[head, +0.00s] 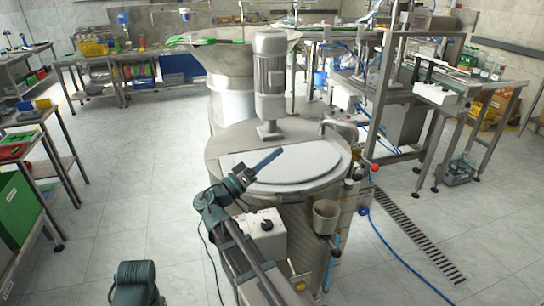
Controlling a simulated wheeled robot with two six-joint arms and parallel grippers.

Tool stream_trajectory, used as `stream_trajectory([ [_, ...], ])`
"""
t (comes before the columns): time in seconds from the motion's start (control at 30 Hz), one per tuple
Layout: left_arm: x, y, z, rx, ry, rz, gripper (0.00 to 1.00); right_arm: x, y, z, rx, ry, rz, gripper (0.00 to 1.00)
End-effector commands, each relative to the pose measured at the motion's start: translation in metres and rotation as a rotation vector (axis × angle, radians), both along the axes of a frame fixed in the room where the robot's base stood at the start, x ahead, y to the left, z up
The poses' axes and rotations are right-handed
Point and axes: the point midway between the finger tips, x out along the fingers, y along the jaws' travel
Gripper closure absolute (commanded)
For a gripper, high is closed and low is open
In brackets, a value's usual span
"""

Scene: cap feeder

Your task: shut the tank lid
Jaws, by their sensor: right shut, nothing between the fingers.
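The steel tank (213,152) stands in the middle, with a motor (270,75) upright on its top. Its pale grey lid (305,160), rounded on the right, lies about flat over the front part of the top. I see no clear gap under its visible edge. My right gripper (268,160) is shut and empty, pointing up and right over the lid's left part. Whether its fingertips touch the lid I cannot tell. The gripper and wrist hide part of the lid's left and front edge. My left gripper is not in view.
A metal cup (326,216) and a white box (262,236) are at the tank's front. A curved metal pipe (340,128) is at its right, near a red knob (375,167). Shelves (40,150) stand at the left; the floor between is clear.

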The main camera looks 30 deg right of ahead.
Motion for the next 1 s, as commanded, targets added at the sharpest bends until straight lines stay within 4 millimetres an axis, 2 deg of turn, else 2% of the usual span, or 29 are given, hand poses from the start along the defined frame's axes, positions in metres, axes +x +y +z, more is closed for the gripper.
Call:
stream_trajectory([
  [0.03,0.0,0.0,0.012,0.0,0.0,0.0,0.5,0.0,-0.001,0.012,0.0,0.0,0.0,1.0],
  [0.1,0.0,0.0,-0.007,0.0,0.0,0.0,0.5,0.004,0.011,-0.007,0.0,0.0,0.003,1.0],
  [0.53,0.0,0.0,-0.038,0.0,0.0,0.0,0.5,0.019,0.073,-0.038,0.0,0.0,0.002,1.0],
  [0.73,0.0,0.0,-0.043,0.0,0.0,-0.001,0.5,0.021,0.084,-0.042,0.0,0.0,0.0,1.0],
  [1.0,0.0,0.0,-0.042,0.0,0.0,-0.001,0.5,0.02,0.086,-0.042,0.0,0.0,0.0,1.0],
])
